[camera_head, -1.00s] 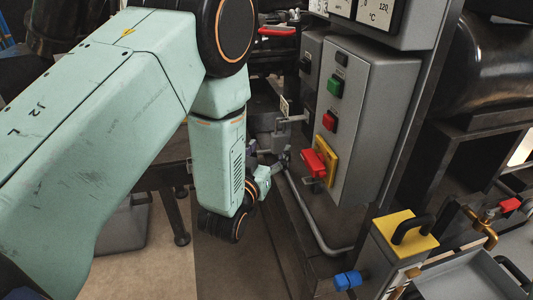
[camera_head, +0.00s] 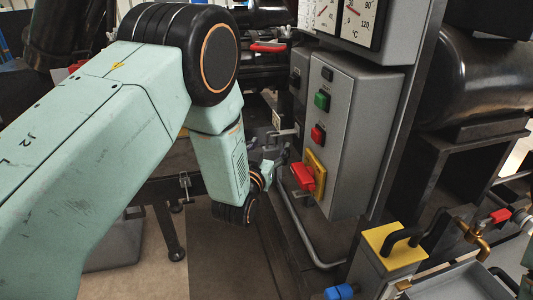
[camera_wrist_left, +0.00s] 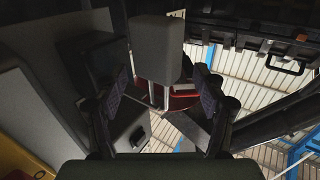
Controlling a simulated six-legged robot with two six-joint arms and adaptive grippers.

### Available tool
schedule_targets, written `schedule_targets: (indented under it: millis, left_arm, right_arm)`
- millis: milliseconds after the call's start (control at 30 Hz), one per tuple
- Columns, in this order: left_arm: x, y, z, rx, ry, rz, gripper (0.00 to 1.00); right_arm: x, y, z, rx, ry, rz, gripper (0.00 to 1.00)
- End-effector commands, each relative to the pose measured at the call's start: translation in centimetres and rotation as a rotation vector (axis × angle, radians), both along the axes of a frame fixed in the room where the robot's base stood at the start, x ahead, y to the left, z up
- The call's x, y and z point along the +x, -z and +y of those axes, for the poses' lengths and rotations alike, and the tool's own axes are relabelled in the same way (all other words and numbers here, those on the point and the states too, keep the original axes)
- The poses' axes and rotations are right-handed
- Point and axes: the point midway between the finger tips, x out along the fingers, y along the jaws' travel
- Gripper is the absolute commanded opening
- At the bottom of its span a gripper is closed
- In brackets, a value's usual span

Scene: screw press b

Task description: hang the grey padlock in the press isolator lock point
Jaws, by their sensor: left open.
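The press isolator is a red handle (camera_head: 303,176) on a yellow plate (camera_head: 316,163), low on the front of the grey control box. Its lock point is too small to make out. My left gripper (camera_head: 278,163) is just left of the isolator, apart from it. In the left wrist view the same gripper (camera_wrist_left: 160,88) is open, its two dark fingers spread. A plain grey block (camera_wrist_left: 157,48), which looks like the padlock's body, shows between and beyond the fingertips, with no finger clearly touching it. My right gripper is not in view.
The control box (camera_head: 345,150) has a green button (camera_head: 322,100) and a red button (camera_head: 318,134). A small bracket with a tag (camera_head: 276,119) stands just above my gripper. A bent grey pipe (camera_head: 300,235) runs below. A yellow-topped block (camera_head: 395,245) stands at lower right.

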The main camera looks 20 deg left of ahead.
Motion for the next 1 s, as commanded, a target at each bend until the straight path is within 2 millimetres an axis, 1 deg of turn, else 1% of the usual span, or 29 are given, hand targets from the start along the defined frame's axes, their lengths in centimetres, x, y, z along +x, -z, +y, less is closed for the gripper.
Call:
schedule_targets:
  millis: [267, 967, 1000]
  left_arm:
    - [0.11, 0.02, -0.16, 0.000, -0.001, 0.001, 0.71]
    - [0.08, 0.07, -0.15, 0.000, 0.000, 0.002, 0.11]
    - [0.08, 0.07, -0.15, 0.000, 0.000, 0.002, 0.43]
  right_arm:
    - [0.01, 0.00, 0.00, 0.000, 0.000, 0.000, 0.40]
    - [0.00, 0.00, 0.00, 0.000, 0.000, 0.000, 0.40]
    - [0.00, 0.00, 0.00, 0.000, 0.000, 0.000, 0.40]
